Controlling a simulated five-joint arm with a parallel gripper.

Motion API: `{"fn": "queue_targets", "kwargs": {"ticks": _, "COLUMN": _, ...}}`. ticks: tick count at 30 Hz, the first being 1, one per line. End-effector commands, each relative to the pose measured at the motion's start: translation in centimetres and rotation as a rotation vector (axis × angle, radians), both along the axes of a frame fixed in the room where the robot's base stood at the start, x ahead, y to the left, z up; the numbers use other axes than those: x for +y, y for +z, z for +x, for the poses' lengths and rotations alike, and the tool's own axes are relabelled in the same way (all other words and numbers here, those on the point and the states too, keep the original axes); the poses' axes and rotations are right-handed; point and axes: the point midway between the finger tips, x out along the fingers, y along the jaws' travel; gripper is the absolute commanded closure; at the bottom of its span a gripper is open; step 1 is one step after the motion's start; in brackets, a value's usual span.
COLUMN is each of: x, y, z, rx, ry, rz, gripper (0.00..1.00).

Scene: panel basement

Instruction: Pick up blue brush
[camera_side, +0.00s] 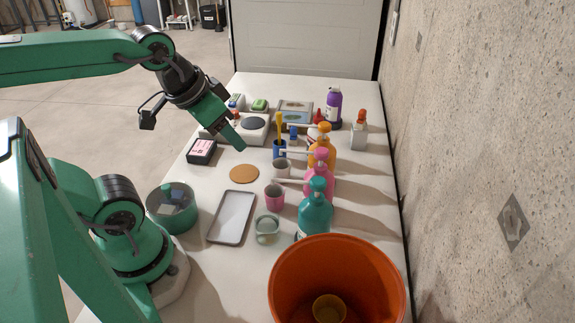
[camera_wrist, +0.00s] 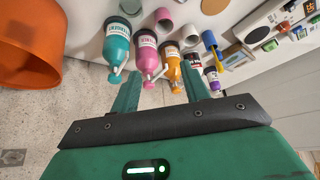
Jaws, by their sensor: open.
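A blue upright piece with a yellow handle (camera_side: 279,149) stands mid-table in the side view, left of the bottles. It also shows at the upper right of the wrist view (camera_wrist: 209,40). I cannot tell if its blue part is the brush itself or a holder. My gripper (camera_side: 239,146) is above the table, to the left of the blue piece and apart from it. In the wrist view my gripper (camera_wrist: 161,79) has its fingers apart with nothing held between them; the blue piece lies beyond the right finger.
Teal (camera_side: 315,210), pink (camera_side: 319,178) and orange (camera_side: 324,152) pump bottles stand in a row on the right. Near them are a pink cup (camera_side: 275,198) and a large orange bucket (camera_side: 300,270). A cork disc (camera_side: 244,174) and grey tray (camera_side: 232,217) lie left.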

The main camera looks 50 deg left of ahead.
Motion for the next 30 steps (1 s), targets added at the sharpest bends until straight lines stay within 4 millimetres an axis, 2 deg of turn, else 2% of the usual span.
{"fn": "queue_targets", "kwargs": {"ticks": 10, "x": 0.0, "y": 0.1, "z": 0.1, "rx": 0.002, "ry": 0.003, "rz": -0.001, "gripper": 0.55}}
{"fn": "queue_targets", "kwargs": {"ticks": 16, "x": 0.4, "y": 0.7, "z": 1.3, "rx": 0.019, "ry": 0.029, "rz": -0.008, "gripper": 0.55}}
{"fn": "queue_targets", "kwargs": {"ticks": 23, "x": 1.4, "y": 1.9, "z": 4.4, "rx": 0.067, "ry": 0.098, "rz": -0.025, "gripper": 0.55}}
{"fn": "queue_targets", "kwargs": {"ticks": 30, "x": 2.9, "y": 2.7, "z": 8.8, "rx": 0.123, "ry": 0.186, "rz": -0.049, "gripper": 0.55}}
